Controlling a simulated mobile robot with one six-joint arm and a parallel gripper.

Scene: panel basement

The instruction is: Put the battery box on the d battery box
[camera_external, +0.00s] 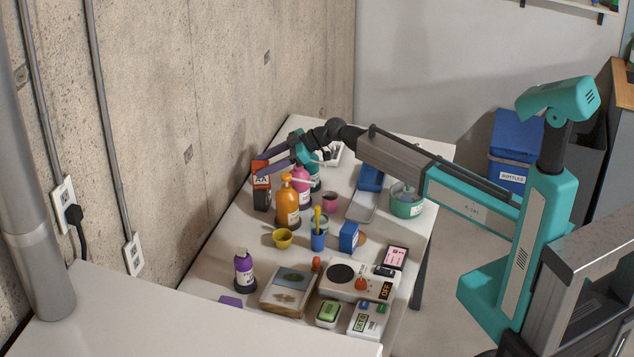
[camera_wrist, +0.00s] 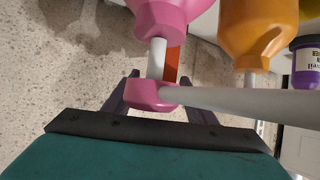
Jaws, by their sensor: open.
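The battery box, orange-red with a dark "AA" label (camera_external: 261,181), stands by the concrete wall at the table's far left. It appears to rest on a dark box (camera_external: 262,200), likely the d battery box, whose label I cannot read. My gripper (camera_external: 259,167) is open, its two fingers reaching leftward around or beside the upper part of the orange-red box. In the wrist view my gripper (camera_wrist: 158,80) shows its fingers spread, with a strip of the orange-red box (camera_wrist: 172,64) beyond them, mostly hidden by a pink pump bottle. The dark box is not clear there.
The pink pump bottle (camera_external: 301,181) is close by my gripper, and its pump crosses the wrist view. An orange pump bottle (camera_external: 287,205) stands in front.

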